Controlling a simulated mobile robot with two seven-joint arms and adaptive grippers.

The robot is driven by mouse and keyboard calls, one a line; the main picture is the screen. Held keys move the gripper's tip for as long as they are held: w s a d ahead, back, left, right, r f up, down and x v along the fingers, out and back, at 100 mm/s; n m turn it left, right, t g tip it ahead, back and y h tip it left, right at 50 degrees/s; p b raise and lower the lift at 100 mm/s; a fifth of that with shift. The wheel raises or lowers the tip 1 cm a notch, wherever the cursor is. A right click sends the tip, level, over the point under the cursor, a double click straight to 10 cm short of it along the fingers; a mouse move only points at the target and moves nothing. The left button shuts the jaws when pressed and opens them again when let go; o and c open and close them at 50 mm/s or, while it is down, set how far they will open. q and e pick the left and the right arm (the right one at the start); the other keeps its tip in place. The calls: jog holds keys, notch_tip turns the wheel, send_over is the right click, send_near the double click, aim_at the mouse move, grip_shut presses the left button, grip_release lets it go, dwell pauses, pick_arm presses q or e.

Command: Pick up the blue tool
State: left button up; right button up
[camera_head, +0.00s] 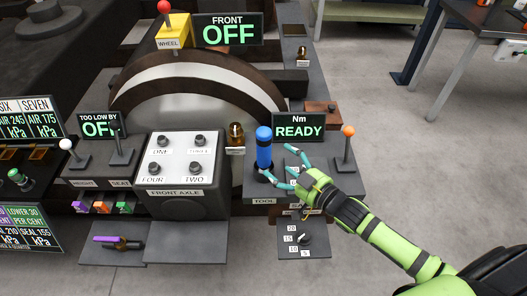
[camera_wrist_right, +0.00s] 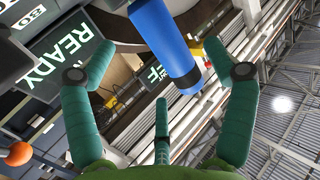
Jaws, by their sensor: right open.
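In the right wrist view the blue tool (camera_wrist_right: 163,40) shows at the top, beyond the fingertips and between the spread fingers. My right gripper (camera_head: 281,167) is open, its teal fingers reaching toward the tool from the right. The fingers also show in the right wrist view (camera_wrist_right: 160,85), with nothing held between them. In the head view I cannot tell whether a finger touches the tool. My left gripper is not in view.
A lever with an orange knob (camera_head: 348,131) rises close to the right of my gripper. A white panel (camera_head: 181,159) with several knobs is left of the tool. A dial shelf (camera_head: 318,246) lies below. Open floor is at right.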

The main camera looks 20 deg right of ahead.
aim_at(268, 143)
jog(key=w+r, duration=0.1)
jog(key=w, duration=0.1)
jog(key=w+a+r+y+p, duration=0.1)
jog(key=w, duration=0.1)
jog(key=w+a+r+n+y, duration=0.1)
jog(key=w, duration=0.1)
jog(key=shift+w+a+r+t, duration=0.1)
jog(key=shift+w+a+t, duration=0.1)
jog(key=shift+t, duration=0.2)
jog(key=shift+w+a, duration=0.2)
jog(key=shift+w, duration=0.1)
jog(key=c, duration=1.4)
